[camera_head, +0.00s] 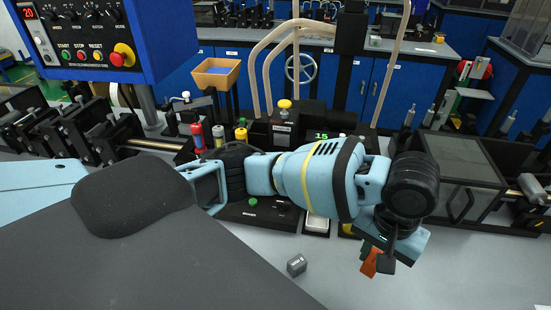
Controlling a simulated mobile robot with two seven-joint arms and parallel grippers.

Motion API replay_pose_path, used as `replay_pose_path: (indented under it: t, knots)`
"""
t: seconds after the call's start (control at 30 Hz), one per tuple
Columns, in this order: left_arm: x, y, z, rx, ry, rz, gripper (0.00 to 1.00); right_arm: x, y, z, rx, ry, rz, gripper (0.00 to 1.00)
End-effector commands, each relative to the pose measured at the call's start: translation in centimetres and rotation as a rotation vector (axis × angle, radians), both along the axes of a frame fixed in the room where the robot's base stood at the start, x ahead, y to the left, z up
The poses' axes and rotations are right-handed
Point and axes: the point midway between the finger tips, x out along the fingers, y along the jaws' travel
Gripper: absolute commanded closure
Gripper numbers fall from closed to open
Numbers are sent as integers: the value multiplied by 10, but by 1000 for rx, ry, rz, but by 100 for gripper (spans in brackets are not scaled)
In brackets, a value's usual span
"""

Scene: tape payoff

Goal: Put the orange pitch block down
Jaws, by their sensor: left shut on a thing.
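My left arm reaches across the middle of the picture, and its gripper (378,262) points down over the grey bench top at right of centre. The gripper is shut on the orange pitch block (370,264), which shows beside the dark fingers. The block's other side is hidden by the fingers. It seems to be held above the bench, but I cannot tell how high. My right gripper is not in view.
A small dark grey lettered block (297,265) lies on the bench left of the gripper. A dark machine base with a white tray (317,224) stands behind. A glass-topped cabinet (463,160) stands at right. The front right bench is clear.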

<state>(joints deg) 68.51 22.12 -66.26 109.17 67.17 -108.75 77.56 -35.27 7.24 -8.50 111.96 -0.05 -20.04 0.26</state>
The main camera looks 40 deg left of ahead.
Motion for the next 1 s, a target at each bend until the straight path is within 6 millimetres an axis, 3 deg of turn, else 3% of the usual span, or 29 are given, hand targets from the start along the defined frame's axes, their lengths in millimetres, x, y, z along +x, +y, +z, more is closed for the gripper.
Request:
replay_pose_path:
  t: [0.17, 0.27, 0.5, 0.7, 0.83, 1.0]
  knots:
    - [6, 19, 4, -6, 6, 48, 100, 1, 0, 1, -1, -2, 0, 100]
    - [13, 48, 9, -11, 13, 121, 100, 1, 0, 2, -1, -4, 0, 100]
    - [25, 141, 29, -16, 17, 332, 100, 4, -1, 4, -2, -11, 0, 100]
    - [23, 198, 45, -7, 5, 453, 100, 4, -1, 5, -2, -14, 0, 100]
    - [21, 216, 51, -2, -1, 491, 100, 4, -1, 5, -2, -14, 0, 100]
    - [20, 222, 53, 0, -2, 505, 100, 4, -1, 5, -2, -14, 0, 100]
